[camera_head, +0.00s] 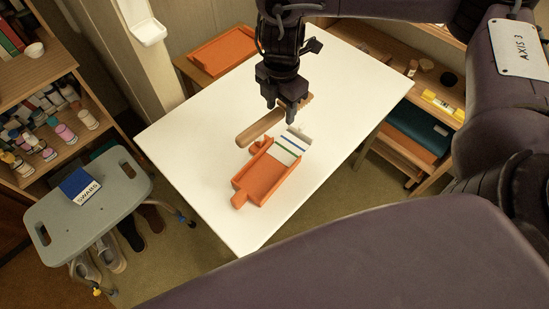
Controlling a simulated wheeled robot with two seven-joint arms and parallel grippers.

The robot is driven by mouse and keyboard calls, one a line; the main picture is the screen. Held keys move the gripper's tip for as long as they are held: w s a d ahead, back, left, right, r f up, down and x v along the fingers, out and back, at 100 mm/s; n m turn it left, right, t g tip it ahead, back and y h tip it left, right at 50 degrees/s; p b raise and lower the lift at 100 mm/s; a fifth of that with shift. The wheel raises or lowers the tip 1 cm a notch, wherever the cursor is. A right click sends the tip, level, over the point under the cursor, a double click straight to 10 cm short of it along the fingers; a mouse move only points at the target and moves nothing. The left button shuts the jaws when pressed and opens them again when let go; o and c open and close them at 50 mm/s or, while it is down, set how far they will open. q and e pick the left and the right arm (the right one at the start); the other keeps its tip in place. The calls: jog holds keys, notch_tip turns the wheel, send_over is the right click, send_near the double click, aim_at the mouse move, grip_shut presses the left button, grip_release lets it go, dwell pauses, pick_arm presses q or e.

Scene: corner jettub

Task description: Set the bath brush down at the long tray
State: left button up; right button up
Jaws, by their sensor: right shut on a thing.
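The bath brush (257,130) is a light wooden bar, slanting from lower left to upper right over the white table (195,125). My right gripper (292,115) points down from above and is shut on it near its right part; the fingers hide some of it. An orange long tray (266,180) with end handles lies on the table just below the brush in the picture. I cannot tell whether the brush touches the table or hangs just above it. My left gripper is not in view.
A white striped item (290,147) sits at the tray's upper right end. Another orange tray (224,48) is behind the table. A grey stool (120,185) with a blue swabs box (80,186) stands left. Shelves flank both sides. The table's left and front parts are clear.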

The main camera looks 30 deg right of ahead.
notch_tip(320, 180, down, 5)
jog(key=b, duration=0.6)
send_over(279, 159)
notch_tip(279, 159, down, 11)
jog(key=shift+r, duration=0.1)
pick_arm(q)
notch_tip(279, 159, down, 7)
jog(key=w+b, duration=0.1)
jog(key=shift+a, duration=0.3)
pick_arm(e)
jog(key=shift+f, duration=2.1)
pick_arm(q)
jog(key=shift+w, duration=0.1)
pick_arm(e)
jog(key=shift+f, duration=0.1)
jog(key=o, duration=0.7)
jog(key=shift+o, duration=0.2)
pick_arm(q)
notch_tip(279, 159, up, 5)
jog(key=p, duration=0.4)
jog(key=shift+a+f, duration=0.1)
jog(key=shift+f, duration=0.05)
pick_arm(e)
notch_tip(279, 159, up, 12)
